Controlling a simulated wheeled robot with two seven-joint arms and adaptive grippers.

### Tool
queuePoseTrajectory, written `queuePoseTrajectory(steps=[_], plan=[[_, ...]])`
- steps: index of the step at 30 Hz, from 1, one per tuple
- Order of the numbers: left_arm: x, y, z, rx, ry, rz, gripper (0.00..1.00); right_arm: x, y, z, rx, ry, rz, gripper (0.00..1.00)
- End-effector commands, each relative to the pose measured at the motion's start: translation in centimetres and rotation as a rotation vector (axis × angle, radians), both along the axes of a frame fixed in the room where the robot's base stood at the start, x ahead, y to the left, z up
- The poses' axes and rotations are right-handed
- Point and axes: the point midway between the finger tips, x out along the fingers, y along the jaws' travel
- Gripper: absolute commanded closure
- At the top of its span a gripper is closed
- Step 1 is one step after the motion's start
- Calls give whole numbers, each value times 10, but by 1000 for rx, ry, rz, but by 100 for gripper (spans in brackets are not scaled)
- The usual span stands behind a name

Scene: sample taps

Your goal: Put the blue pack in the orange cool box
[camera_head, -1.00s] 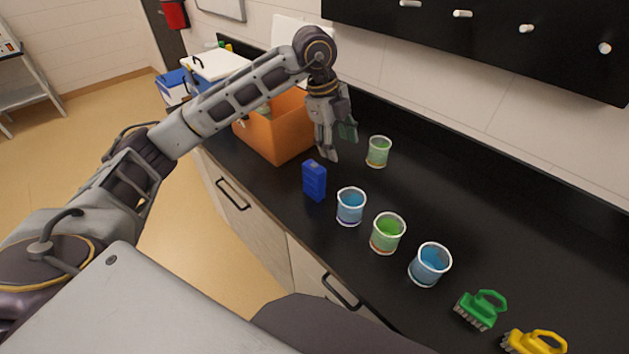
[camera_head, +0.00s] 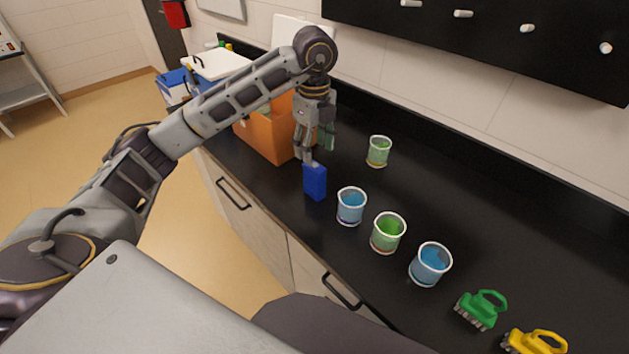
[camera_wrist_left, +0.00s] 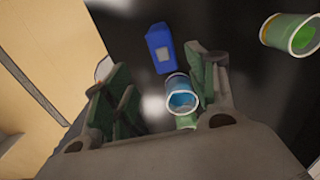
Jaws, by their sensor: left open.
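The blue pack (camera_head: 315,183) stands upright on the black counter, just left of a cup of blue liquid. It also shows in the left wrist view (camera_wrist_left: 159,50), beyond the fingers. My left gripper (camera_head: 312,155) is open and points down just above and behind the pack. In the left wrist view its two fingers (camera_wrist_left: 160,92) are apart, with nothing held between them. The orange cool box (camera_head: 268,138) stands behind and left of the pack, partly hidden by my left forearm and gripper. My right gripper is not in view.
Cups with blue (camera_head: 351,206) and green liquid (camera_head: 387,233) stand in a row right of the pack, with another blue one (camera_head: 430,264) beyond. A green cup (camera_head: 379,151) stands behind.

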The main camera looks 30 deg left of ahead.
Motion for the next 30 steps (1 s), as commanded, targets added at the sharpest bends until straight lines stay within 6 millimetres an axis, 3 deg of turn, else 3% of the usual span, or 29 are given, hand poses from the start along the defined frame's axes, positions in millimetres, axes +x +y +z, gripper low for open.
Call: queuePoseTrajectory(steps=[8,21,30], plan=[[0,0,-22,0,3,-1,43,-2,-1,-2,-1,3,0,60],[0,0,-74,1,2,1,43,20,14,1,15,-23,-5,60],[1,0,-84,0,-1,0,43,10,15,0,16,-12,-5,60]])
